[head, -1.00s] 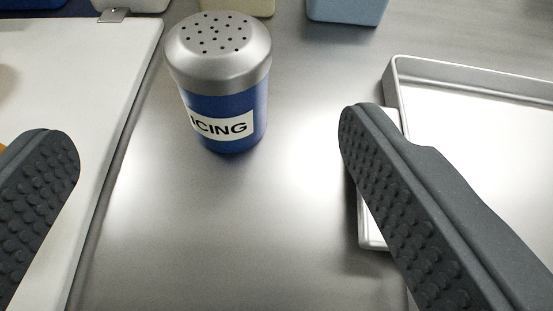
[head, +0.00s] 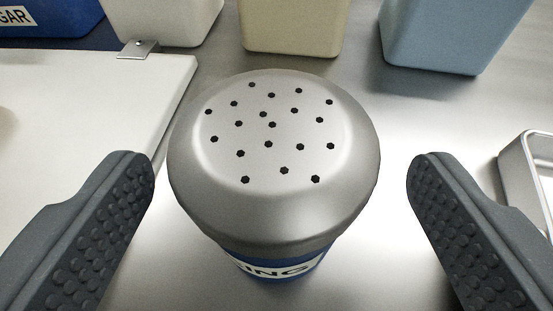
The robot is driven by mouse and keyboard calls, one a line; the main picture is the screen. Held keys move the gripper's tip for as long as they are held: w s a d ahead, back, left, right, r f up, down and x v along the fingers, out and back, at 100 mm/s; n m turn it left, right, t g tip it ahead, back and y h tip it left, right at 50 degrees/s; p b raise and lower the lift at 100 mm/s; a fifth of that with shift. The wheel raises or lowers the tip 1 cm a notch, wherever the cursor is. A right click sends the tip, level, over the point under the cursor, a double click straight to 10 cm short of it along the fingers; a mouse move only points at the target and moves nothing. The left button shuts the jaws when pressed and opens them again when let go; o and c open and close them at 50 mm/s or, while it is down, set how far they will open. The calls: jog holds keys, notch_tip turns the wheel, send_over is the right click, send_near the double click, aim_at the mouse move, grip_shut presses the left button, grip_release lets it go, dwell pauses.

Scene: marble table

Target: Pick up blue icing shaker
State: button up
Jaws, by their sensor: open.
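The blue icing shaker (head: 275,160) stands upright on the metallic surface in the middle of the head view. Its silver lid with several dark holes faces me, and a strip of its blue body with part of a white label shows below the lid. My gripper (head: 280,170) is open, with one dark, studded finger on each side of the shaker. A gap shows between each finger and the lid, so neither appears to touch it. The lower part of the shaker is mostly hidden under the lid.
A white board (head: 90,110) with a metal clip (head: 138,49) lies at left. A blue container marked "GAR" (head: 50,18), a white one (head: 165,20), a cream one (head: 292,28) and a light blue one (head: 450,35) stand behind. A metal tray (head: 525,165) is at right.

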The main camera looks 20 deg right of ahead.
jog(key=shift+b+x, duration=0.35)
jog(key=shift+x, duration=2)
jog(key=shift+c, duration=0.3)
jog(key=c, duration=1.1)
